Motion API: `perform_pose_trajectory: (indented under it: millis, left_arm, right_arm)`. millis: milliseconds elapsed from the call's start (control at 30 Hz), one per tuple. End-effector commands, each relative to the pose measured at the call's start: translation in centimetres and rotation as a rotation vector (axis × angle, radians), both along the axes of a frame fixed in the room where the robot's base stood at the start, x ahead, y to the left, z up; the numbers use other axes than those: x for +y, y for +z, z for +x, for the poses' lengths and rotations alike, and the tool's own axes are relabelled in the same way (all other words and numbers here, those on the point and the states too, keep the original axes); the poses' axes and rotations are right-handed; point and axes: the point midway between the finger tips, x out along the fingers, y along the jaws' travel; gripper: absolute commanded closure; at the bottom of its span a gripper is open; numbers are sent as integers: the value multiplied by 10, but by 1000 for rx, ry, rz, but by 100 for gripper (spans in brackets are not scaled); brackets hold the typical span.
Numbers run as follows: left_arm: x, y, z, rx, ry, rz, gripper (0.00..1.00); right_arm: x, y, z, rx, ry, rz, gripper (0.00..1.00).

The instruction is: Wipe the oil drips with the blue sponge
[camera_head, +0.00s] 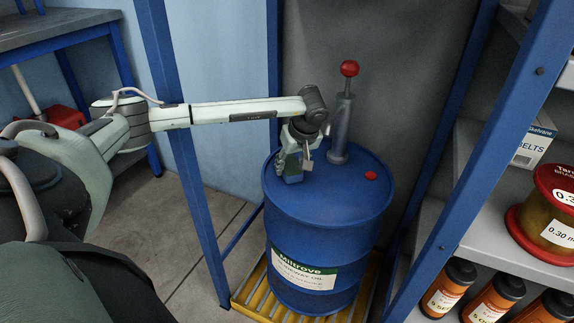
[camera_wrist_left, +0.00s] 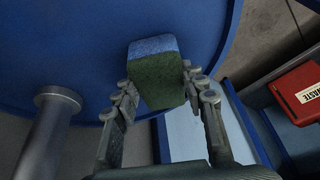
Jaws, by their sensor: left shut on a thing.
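My left gripper (camera_head: 295,165) is over the left part of the top of a blue oil drum (camera_head: 325,230). It is shut on the sponge (camera_head: 292,176), which shows small and partly hidden by the fingers in the head view. In the left wrist view the sponge (camera_wrist_left: 155,75) has a blue layer and a dark green layer, and sits between the two fingers (camera_wrist_left: 158,98). It is over the drum lid (camera_wrist_left: 85,50); I cannot tell whether it touches. I cannot make out oil drips in either view. My right gripper is not in view.
A grey pump (camera_head: 341,125) with a red knob (camera_head: 349,68) rises from the lid beside my gripper. A red cap (camera_head: 371,176) is on the lid's right. Blue rack posts (camera_head: 185,150) flank the drum. A red waste box (camera_wrist_left: 300,92) shows at right in the wrist view.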

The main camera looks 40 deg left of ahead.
Motion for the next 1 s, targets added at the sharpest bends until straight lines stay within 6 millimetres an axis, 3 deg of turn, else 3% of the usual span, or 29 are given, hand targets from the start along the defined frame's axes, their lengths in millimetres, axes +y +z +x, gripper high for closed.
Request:
perform_pose_trajectory:
  millis: [33, 333, 833, 1000]
  left_arm:
    - [5, 14, 22, -71, 40, -9, 90]
    - [5, 19, 22, -72, 40, -10, 90]
    - [4, 70, 21, -72, 37, -10, 90]
    - [3, 72, 17, -58, 33, -10, 90]
  right_arm:
    - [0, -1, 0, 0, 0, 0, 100]
    - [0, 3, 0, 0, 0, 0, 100]
    - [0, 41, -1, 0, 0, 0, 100]
    - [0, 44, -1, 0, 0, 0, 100]
